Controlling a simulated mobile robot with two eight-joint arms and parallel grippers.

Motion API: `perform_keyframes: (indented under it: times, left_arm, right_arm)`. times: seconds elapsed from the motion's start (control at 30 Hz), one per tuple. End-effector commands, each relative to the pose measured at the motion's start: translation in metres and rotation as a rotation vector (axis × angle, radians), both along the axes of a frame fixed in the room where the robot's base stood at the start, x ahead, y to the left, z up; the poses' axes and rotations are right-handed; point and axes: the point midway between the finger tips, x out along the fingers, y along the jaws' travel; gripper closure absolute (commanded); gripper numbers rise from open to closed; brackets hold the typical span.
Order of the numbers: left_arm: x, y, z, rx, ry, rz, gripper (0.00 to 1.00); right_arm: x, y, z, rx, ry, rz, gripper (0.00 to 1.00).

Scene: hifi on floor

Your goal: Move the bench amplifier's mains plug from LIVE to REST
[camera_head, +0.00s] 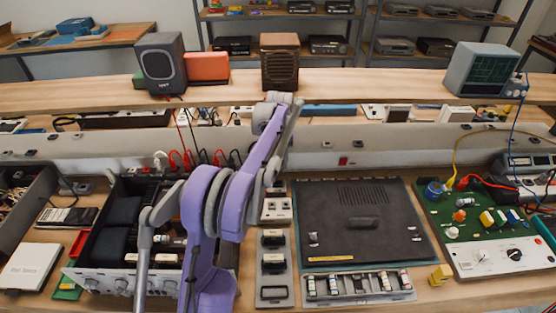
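The open bench amplifier (113,273) stands at the left with its knobbed silver front panel toward me. My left arm comes up from the lower left and crosses the picture; its far end (279,103) is over the back of the bench. I cannot make out its fingers or whether they hold anything. A white plug-like piece (160,156) shows at the back rail. I cannot tell which piece is the mains plug, and no LIVE or REST label is readable. My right gripper is out of view.
A dark mat (360,225) lies at centre right, with a tray of small parts (358,287) in front. A green circuit board (455,215) and a white control box (500,258) are at the right. Red and black leads hang at the back rail (400,150). Speakers and a scope stand on the shelf.

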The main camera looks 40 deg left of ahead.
Motion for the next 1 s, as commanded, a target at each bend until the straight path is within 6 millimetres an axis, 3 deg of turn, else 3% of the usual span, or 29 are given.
perform_keyframes:
  times: [0.63,1.0]
  left_arm:
    - [-0.001,0.000,-0.045,0.000,0.001,0.000,1.00]
    - [0.000,0.000,-0.048,0.000,0.000,0.000,1.00]
  right_arm:
    - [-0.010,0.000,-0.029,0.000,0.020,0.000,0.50]
    - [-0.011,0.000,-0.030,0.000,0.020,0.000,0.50]
